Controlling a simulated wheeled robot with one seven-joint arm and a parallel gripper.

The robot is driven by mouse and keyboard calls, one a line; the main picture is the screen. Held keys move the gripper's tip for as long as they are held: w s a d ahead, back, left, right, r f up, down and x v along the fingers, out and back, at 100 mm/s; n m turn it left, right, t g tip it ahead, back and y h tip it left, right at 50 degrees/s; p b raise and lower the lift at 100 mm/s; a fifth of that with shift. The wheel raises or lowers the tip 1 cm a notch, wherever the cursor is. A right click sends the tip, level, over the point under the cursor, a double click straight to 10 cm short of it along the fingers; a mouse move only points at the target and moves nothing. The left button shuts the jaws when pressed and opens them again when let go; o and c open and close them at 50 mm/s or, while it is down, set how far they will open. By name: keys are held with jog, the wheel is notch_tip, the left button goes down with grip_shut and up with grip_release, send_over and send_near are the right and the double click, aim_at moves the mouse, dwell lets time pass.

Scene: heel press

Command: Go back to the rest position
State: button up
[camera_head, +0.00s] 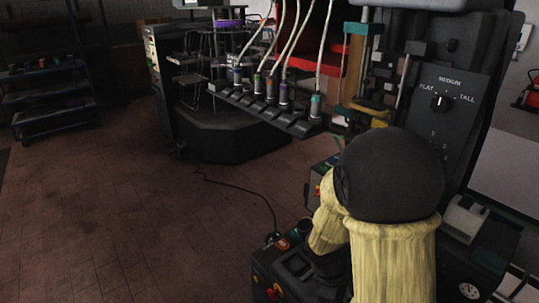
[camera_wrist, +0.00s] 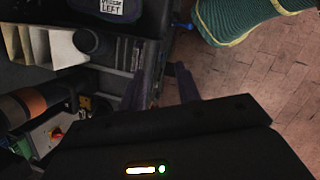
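My gripper (camera_wrist: 159,76) shows in the wrist view with its two dark fingers apart and nothing visible held between them. It points past the dark edge of a machine, with brick floor to the right. In the head view my arm, in a ribbed yellow cover with a black joint, is bent in front of the heel press (camera_head: 445,115). It hides part of the press, and I cannot make out the gripper's fingers there.
The press carries a dial (camera_head: 439,102) and a control box with buttons (camera_head: 277,291). A row of tools on hoses (camera_head: 270,90) hangs at the back. A green ribbed object (camera_wrist: 235,20) is close at upper right in the wrist view. A shelf cart (camera_head: 50,95) stands far left. The left floor is clear except for a cable.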

notch_tip(320, 180, up, 7)
jog(key=s+a+m+t+y, duration=0.2)
jog(key=s+m+t+y, duration=0.1)
jog(key=m, duration=0.9)
jog(key=shift+y, duration=0.3)
